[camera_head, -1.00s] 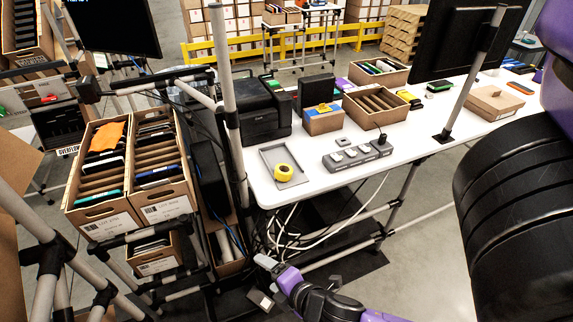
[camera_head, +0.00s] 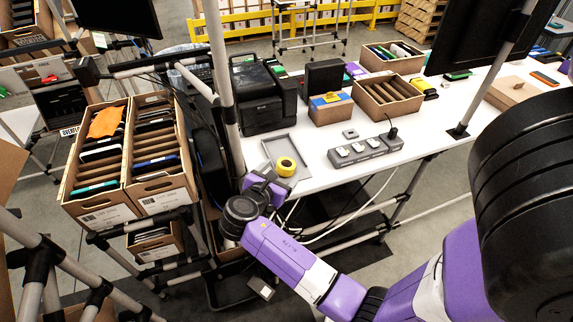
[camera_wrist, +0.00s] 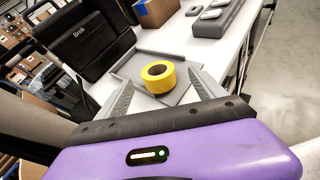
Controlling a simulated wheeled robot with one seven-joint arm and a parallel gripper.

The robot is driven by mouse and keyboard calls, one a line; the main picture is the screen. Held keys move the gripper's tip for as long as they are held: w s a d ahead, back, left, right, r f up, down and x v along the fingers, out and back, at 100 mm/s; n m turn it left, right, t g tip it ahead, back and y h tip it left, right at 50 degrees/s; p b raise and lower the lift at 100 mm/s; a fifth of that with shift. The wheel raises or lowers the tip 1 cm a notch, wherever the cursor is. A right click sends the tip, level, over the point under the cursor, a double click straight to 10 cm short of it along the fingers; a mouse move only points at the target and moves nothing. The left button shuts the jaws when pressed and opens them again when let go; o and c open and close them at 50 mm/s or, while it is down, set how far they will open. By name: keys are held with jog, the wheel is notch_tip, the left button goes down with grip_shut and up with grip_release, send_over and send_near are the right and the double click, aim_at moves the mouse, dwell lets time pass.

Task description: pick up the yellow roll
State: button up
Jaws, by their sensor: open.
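The yellow roll (camera_head: 286,166) lies in a shallow grey tray (camera_head: 296,143) at the near left corner of the white table. My gripper (camera_head: 268,182) is at the table's near edge, just short of the tray in the head view. In the wrist view my gripper (camera_wrist: 161,95) is open and empty. Its two grey fingers stand apart to the left and right of the roll, which lies ahead of their gap. I cannot tell how far the fingertips are above the tray.
A grey power strip (camera_head: 364,151) lies right of the tray. A black printer (camera_head: 262,105) stands behind it, with a blue-and-yellow-topped carton (camera_head: 330,108) beside. A metal post (camera_head: 219,75) rises at the table's left. Tilted cartons (camera_head: 157,203) stand on a rack farther left.

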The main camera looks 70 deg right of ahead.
aim_at(288, 162)
jog(key=shift+p+x, duration=0.4)
jog(key=shift+x, duration=2.35)
jog(key=shift+w+r, duration=0.1)
jog(key=shift+w, duration=0.05)
jog(key=c, duration=1.7)
notch_tip(288, 162, up, 21)
jog(key=n+h+b, duration=0.1)
jog(key=h+b, duration=0.1)
jog(key=b, duration=0.1)
jog(key=shift+g, duration=0.3)
notch_tip(288, 162, down, 19)
jog(key=shift+w+f+b, duration=0.1)
jog(key=shift+w+b, duration=0.05)
jog(key=shift+b, duration=0.75)
